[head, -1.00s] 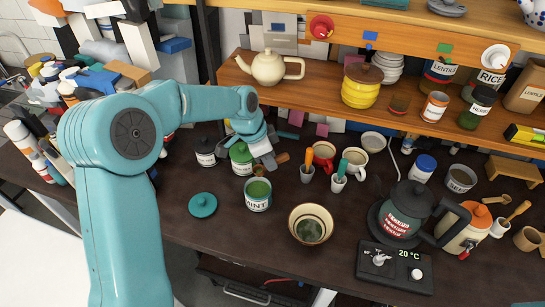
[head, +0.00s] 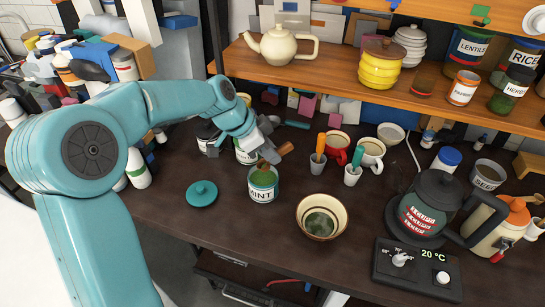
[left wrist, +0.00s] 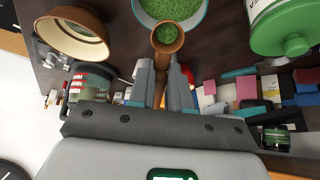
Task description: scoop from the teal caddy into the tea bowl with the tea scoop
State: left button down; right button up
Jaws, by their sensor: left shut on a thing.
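The teal caddy (head: 263,194), labelled MINT, stands open on the dark counter with green leaf inside; its mouth also shows at the top of the left wrist view (left wrist: 170,8). My left gripper (head: 262,148) is shut on the brown tea scoop (head: 268,160), just behind the caddy. In the left wrist view the scoop (left wrist: 167,38) extends from between my fingers (left wrist: 167,85), its cup holding green leaf and overlapping the caddy's rim. Whether they touch I cannot tell. The cream-lined tea bowl (head: 308,207) stands right of the caddy, with something green inside. My right gripper is not in view.
A teal lid (head: 202,192) lies left of the caddy. A white jar with a green lid (left wrist: 285,30) stands close to it. Cups with tools (head: 352,174) and mugs stand behind the bowl; a kettle (head: 424,216) stands right. Counter in front of caddy and bowl is clear.

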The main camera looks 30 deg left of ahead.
aim_at(260, 165)
pick_arm(q)
jog(key=shift+s+a+f+t+h+b, duration=0.15)
jog(key=shift+f+b, duration=0.25)
jog(key=shift+b, duration=0.5)
jog(key=shift+s+a+f+t+h+b, duration=0.15)
jog(key=shift+f+b, duration=0.2)
jog(key=shift+b, duration=0.55)
jog(key=shift+f, duration=0.25)
jog(key=shift+s+a+f+b, duration=0.1)
jog(key=shift+s+f+b, duration=0.05)
jog(key=shift+f+b, duration=0.65)
jog(key=shift+s+a+f+b, duration=0.15)
jog(key=shift+f+b, duration=0.35)
jog(key=shift+f, duration=0.55)
jog(key=shift+d+r+p, duration=0.1)
jog(key=shift+r+p, duration=0.1)
jog(key=shift+p, duration=0.25)
jog(key=shift+f, duration=0.15)
